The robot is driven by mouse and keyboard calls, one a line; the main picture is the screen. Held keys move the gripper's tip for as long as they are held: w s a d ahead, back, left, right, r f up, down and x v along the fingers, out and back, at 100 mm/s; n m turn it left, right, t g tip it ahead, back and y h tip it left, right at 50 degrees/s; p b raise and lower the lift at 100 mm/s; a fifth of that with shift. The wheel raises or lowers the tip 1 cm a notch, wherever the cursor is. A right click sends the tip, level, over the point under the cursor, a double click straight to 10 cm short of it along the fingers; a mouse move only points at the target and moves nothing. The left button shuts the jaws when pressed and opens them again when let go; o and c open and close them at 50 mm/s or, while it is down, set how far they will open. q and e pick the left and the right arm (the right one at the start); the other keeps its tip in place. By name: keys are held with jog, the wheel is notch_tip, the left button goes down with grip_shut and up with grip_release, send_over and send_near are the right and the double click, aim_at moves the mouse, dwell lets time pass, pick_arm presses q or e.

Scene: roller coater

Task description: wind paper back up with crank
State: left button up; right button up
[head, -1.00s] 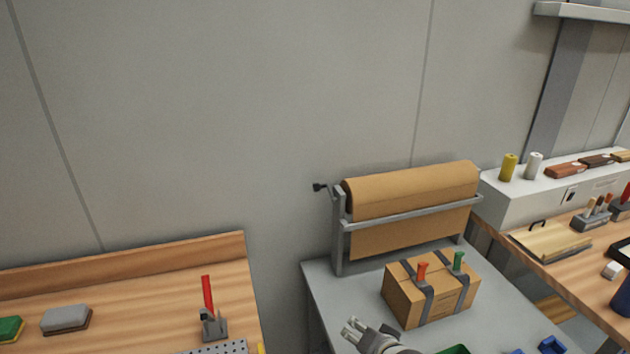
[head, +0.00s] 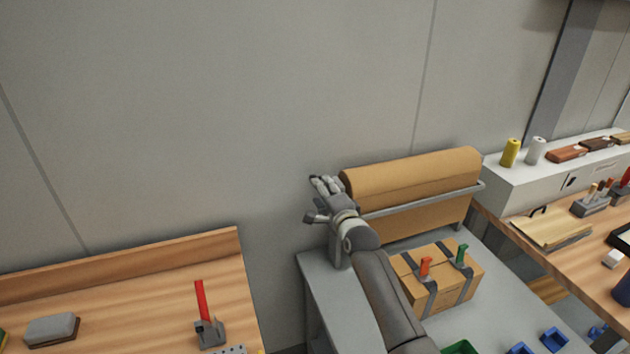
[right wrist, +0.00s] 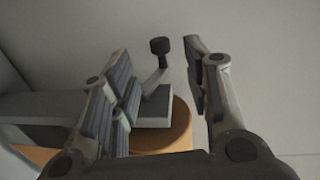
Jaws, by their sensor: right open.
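The brown paper roll (head: 415,175) sits in a grey stand at the back of the grey table, with a sheet of paper (head: 425,218) hanging below its bar. My right gripper (head: 318,200) is at the roll's left end, where it hides the crank in the head view. In the right wrist view the crank (right wrist: 160,47) shows its dark knob on a short grey arm, with the brown roll (right wrist: 178,132) behind. My right gripper is open, its fingers on either side of the knob with gaps visible. My left gripper is not in view.
A strapped cardboard box (head: 440,278) with orange and green handles stands before the roll, close to my right arm. Blue bins (head: 553,340) lie at the front right. A wooden bench (head: 130,290) is at left, another (head: 560,235) at right.

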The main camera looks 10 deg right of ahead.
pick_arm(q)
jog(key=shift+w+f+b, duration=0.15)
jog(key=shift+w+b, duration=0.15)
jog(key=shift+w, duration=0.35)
pick_arm(e)
jog(key=r+x, duration=0.1)
jog(key=x, duration=0.5)
jog(key=shift+w+f, duration=0.5)
jog(key=shift+f, duration=0.05)
grip_shut()
